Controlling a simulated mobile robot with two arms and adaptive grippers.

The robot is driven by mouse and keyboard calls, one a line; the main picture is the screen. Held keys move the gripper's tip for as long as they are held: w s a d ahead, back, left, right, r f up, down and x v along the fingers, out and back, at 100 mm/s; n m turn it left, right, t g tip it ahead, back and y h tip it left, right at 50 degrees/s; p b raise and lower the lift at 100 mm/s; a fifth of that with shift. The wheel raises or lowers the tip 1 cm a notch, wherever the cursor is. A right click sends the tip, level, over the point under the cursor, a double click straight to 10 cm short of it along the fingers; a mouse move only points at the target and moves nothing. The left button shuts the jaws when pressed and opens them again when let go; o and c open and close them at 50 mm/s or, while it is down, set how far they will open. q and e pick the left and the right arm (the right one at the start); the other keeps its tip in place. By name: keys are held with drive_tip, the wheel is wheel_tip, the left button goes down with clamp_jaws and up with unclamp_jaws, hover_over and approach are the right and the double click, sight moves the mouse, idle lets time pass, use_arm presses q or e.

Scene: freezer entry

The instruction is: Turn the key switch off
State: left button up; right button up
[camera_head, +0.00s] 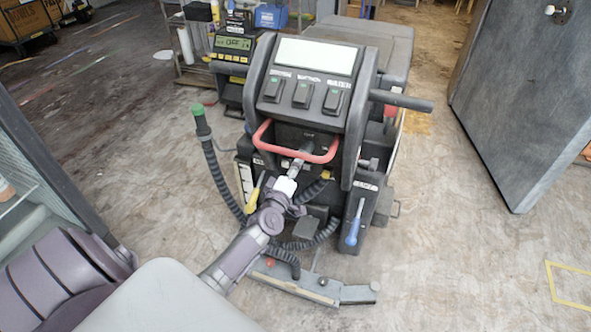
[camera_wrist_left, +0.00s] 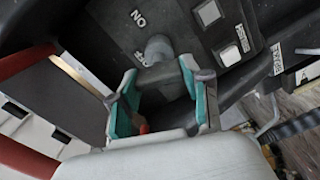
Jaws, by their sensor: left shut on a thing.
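The key switch (camera_wrist_left: 158,48) is a round grey knob on the black panel, seen in the left wrist view. An "ON" label lies beside it, and another label is partly hidden. My left gripper (camera_wrist_left: 160,82), with teal-lined fingers, is shut on the grey key part in front of the knob. In the head view my left gripper (camera_head: 297,165) reaches to the front of the black floor machine (camera_head: 305,100), just under its red handle (camera_head: 262,134). There the switch is hidden by the gripper. My right gripper is not in view.
The red handle loops close above my left gripper. Ribbed black hoses (camera_head: 222,178) and a blue lever (camera_head: 353,230) flank my arm. A grey door panel (camera_head: 515,100) stands at right. The floor between machine and panel is clear.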

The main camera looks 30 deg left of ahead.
use_arm(q)
drive_tip(key=shift+f+n+b, duration=0.15)
drive_tip(key=shift+n+b, duration=0.35)
drive_tip(key=shift+n, duration=1.4)
drive_tip(key=o, duration=1.2)
drive_tip(key=shift+c, duration=0.2)
drive_tip(key=v, duration=1.2)
